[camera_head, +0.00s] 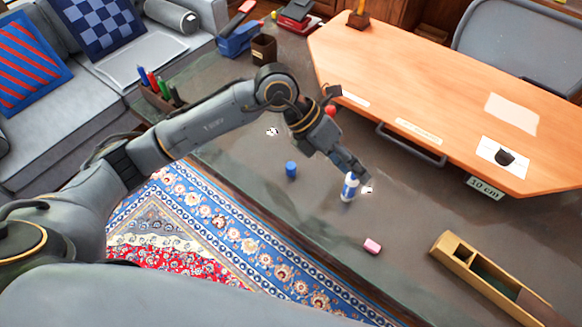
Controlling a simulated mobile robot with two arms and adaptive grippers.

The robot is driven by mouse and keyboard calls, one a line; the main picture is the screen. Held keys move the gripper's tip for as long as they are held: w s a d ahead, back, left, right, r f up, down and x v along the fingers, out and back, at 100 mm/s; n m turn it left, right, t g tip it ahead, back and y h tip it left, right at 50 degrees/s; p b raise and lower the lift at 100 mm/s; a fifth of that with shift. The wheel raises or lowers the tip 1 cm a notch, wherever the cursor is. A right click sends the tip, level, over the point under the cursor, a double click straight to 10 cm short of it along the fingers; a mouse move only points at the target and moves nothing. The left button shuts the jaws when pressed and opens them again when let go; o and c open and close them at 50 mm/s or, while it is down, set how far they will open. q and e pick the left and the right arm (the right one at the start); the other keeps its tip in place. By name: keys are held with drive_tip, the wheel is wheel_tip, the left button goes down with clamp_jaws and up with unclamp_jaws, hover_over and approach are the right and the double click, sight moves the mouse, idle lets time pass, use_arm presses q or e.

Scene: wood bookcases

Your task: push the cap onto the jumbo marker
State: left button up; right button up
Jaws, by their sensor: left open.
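The jumbo marker (349,187), white with blue, stands roughly upright on the dark desk top near the middle of the view. A short blue cylinder that looks like the cap (291,169) stands apart on the desk, to the left of the marker. My left gripper (359,174) reaches down from the upper left to the top of the marker. It is open, with its fingers close to the marker's upper part; whether they touch it I cannot tell. The gripper partly hides the marker's top. My right gripper is not in view.
A pink block (372,246) lies in front of the marker. A wooden tray (480,272) sits at lower right. A raised wooden board (440,85) with a grey handle (412,148) is behind. A pen holder (158,98) stands left.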

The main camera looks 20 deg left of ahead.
use_arm(q)
drive_tip(key=w+a+y, duration=0.2)
drive_tip(key=a+y, duration=0.2)
drive_tip(key=a, duration=0.3)
drive_tip(key=w+a+f+n+t+y, duration=0.1)
drive_tip(key=w+a+y, duration=0.2)
drive_tip(key=a, duration=0.5)
drive_tip(key=shift+w+f+y, duration=0.15)
drive_tip(key=shift+f+y, duration=0.1)
drive_tip(key=shift+y, duration=0.15)
drive_tip(key=shift+f, duration=0.1)
drive_tip(key=p, duration=0.1)
hover_over(292, 166)
drive_tip(key=f, duration=0.8)
drive_tip(key=shift+s+a+f, duration=0.2)
